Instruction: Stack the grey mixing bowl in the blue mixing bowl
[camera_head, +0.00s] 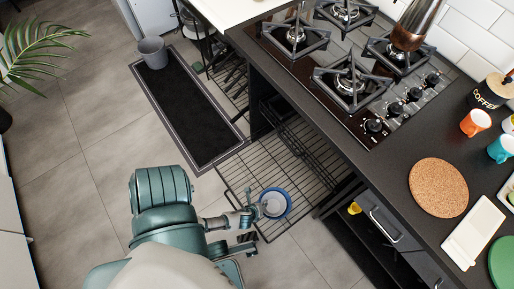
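The blue mixing bowl (287,209) sits on a wire rack low beside the counter, seen from above. A pale grey round shape (273,204) shows inside its blue rim; it looks like the grey mixing bowl, but it is too small to be sure. My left gripper (259,209) is at the left side of the bowls, its fingertips at or over the rim. I cannot make out whether its fingers are closed on a rim. My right gripper is not in view.
The wire rack (240,177) extends out from under the counter (395,165). A gas hob (345,75), cork mat (438,187), cups and a white board (474,232) are on the counter. A grey bin-like container (152,52) stands on the dark floor mat (185,110).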

